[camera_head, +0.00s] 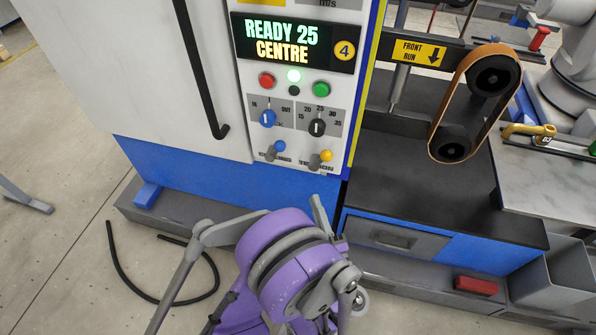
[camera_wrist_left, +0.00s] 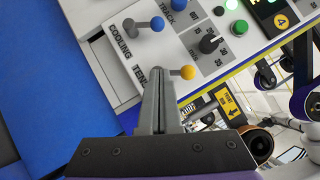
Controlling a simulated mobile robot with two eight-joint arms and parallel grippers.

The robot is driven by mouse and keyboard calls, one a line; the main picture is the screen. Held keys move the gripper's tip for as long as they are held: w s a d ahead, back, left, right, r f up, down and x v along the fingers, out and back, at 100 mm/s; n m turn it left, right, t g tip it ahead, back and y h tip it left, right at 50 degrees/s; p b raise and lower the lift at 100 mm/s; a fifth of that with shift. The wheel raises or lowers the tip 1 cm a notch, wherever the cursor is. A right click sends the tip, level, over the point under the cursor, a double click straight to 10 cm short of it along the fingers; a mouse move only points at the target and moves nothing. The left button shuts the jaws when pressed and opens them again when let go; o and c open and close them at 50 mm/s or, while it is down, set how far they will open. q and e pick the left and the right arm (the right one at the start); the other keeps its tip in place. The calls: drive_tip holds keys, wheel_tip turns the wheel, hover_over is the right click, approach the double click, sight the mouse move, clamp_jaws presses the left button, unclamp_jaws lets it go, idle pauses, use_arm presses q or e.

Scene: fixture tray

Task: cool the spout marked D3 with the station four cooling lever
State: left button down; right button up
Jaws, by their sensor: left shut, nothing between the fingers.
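The station four panel (camera_head: 297,100) shows "READY 25 CENTRE" and a 4. Its cooling lever, a grey stem with a blue ball (camera_head: 279,146), sits at the panel's lower left; it also shows in the left wrist view (camera_wrist_left: 156,24), beside the word "COOLING". My left gripper (camera_head: 317,203) is shut and empty, below the panel in the head view. In the wrist view its tips (camera_wrist_left: 156,68) overlap the yellow-ball tension lever's stem; contact cannot be told. A yellow spout-like piece (camera_head: 525,130) lies on the right-hand bench; its small tag may read D3. My right gripper is out of view.
The yellow tension ball (camera_head: 326,156) is close to the cooling lever. Two knobs, blue (camera_head: 268,118) and black (camera_head: 317,127), sit above. A belt loop (camera_head: 472,103) stands over the dark bench at right. A black hose (camera_head: 150,290) lies on the floor.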

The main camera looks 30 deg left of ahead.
sight(276, 149)
use_arm(q)
drive_tip(key=s+a+r+x, duration=0.1)
drive_tip(key=s+x, duration=0.1)
drive_tip(key=x, duration=1)
drive_tip(key=shift+a, duration=0.6)
drive_tip(key=shift+w+r+p, duration=0.1)
drive_tip(key=shift+w+p, duration=0.05)
drive_tip(key=shift+p, duration=0.2)
drive_tip(key=shift+a+r+n+g, duration=0.1)
drive_tip(key=shift+r+n+g, duration=0.05)
drive_tip(key=shift+n+g, duration=0.2)
